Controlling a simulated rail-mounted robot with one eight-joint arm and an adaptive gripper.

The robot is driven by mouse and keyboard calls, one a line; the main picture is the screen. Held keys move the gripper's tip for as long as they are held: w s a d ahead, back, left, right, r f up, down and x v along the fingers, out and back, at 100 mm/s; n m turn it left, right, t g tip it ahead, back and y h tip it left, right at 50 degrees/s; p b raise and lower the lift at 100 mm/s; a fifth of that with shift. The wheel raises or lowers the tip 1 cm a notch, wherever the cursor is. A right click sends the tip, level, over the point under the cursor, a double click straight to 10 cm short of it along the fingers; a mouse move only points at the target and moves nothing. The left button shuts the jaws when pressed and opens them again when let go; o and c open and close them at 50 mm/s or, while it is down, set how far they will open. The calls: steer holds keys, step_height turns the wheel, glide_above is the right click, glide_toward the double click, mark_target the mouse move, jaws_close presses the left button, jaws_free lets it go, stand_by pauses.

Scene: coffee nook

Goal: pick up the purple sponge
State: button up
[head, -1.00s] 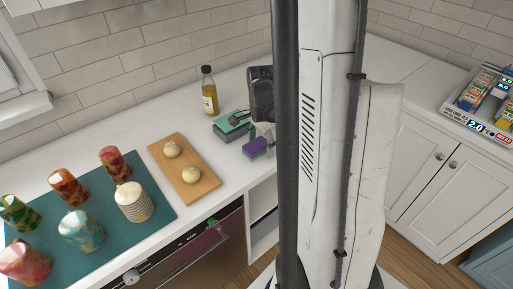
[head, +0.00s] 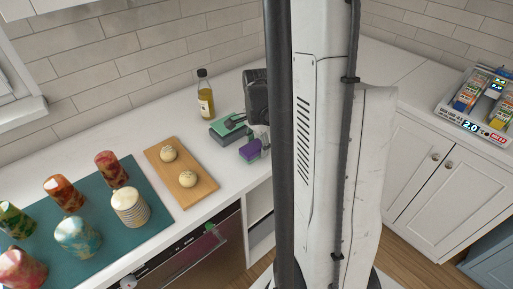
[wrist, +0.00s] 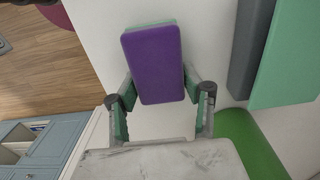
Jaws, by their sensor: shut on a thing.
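The purple sponge (head: 250,149) is at the front part of the white counter, right of the cutting board, with a thin green layer along one side. In the wrist view the purple sponge (wrist: 155,62) stands between the two fingers of my gripper (wrist: 160,83), which press on its sides. My gripper (head: 262,133) is shut on it. My arm hides part of the gripper in the head view. I cannot tell whether the sponge touches the counter.
A green and grey block (head: 228,130) lies beside the sponge; its grey side (wrist: 250,50) is close on the right in the wrist view. An oil bottle (head: 205,95) stands behind. A cutting board (head: 203,188) with two round buns and a teal mat (head: 150,222) with several cups are left.

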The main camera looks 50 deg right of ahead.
mark_target(256, 145)
steer(key=shift+r, duration=0.75)
steer(key=r, duration=0.2)
steer(key=shift+a+r, duration=0.4)
steer(key=s+a+r, duration=0.1)
steer(key=a+r, duration=0.5)
steer(key=a, duration=0.5)
steer(key=shift+r, duration=0.25)
steer(key=shift+o, duration=0.4)
